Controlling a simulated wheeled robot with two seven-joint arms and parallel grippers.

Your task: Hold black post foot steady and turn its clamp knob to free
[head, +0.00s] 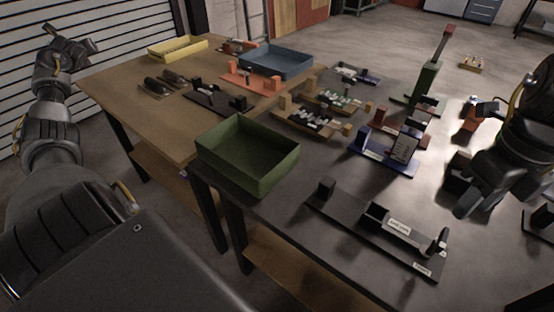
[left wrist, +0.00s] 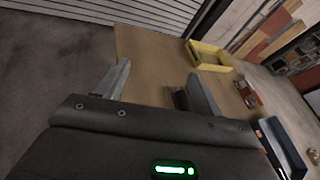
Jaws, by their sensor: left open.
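A long black fixture (head: 350,218) with white labels lies on the dark table at the front. It has upright black blocks and a dark round knob-like part (head: 442,240) at its right end. A separate black block (head: 458,188) stands beside my right gripper (head: 470,207), partly hidden by it. I cannot tell which of these is the post foot. My right gripper hangs low over the table, right of the long fixture; its jaw gap is unclear. My left gripper (head: 72,40) is far left, raised and away from these parts. The left wrist view shows it open and empty (left wrist: 158,72).
A green bin (head: 248,165) stands left of the long fixture. Blue (head: 278,60) and yellow (head: 178,46) trays stand further back. A blue stand with a label (head: 385,160) and a green post (head: 428,80) are behind. Another black part (head: 540,222) sits at the right edge.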

